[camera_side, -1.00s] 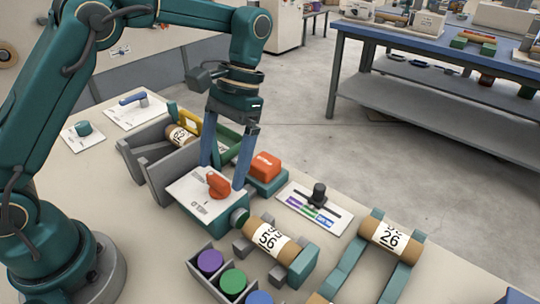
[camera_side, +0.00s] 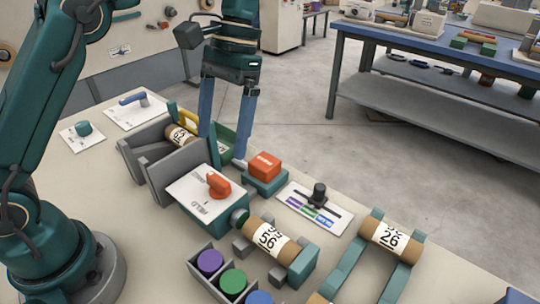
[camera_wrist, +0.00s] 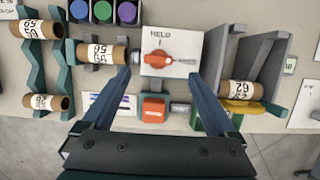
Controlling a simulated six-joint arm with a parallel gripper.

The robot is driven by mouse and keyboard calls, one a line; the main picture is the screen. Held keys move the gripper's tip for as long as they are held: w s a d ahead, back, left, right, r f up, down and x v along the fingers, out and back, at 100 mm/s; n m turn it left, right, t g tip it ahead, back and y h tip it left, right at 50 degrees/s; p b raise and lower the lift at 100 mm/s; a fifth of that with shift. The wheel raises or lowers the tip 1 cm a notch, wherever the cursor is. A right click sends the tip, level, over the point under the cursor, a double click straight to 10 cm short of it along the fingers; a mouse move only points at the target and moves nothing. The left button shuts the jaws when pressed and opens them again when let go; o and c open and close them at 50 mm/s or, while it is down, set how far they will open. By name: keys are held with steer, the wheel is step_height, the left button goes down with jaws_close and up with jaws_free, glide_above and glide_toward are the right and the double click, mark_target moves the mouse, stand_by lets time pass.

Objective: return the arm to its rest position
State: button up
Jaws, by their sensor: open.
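My gripper (camera_side: 224,148) is open and empty, fingers pointing down, above and behind the white panel with the red knob. In the wrist view its two blue fingers (camera_wrist: 160,75) are spread wide, with the red knob (camera_wrist: 172,60) and the panel (camera_wrist: 160,38) marked "HELD" seen between and beyond them. The knob (camera_side: 218,184) stands free of the fingers. A brown tube marked 56 (camera_side: 268,239) sits at the winder's spindle. A tube marked 62 (camera_side: 181,136) lies in the grey-walled holder (camera_side: 178,165). A tube marked 26 (camera_side: 391,237) rests across a teal rack.
A red button (camera_side: 264,166) on a teal base stands close to the right finger. A slider plate (camera_side: 314,208) lies right of it. Purple, green and blue pieces (camera_side: 233,281) fill a grey tray in front. A blue-topped bench (camera_side: 430,40) stands behind, across open floor.

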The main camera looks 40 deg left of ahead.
steer(key=s+a+r+t, duration=0.2)
steer(key=s+r+t, duration=0.3)
steer(key=s+r, duration=0.25)
steer(key=s+a+f+t, duration=0.1)
steer(key=s+f+t, duration=0.3)
steer(key=f, duration=0.3)
steer(key=shift+s+f, duration=0.15)
steer(key=shift+s, duration=0.05)
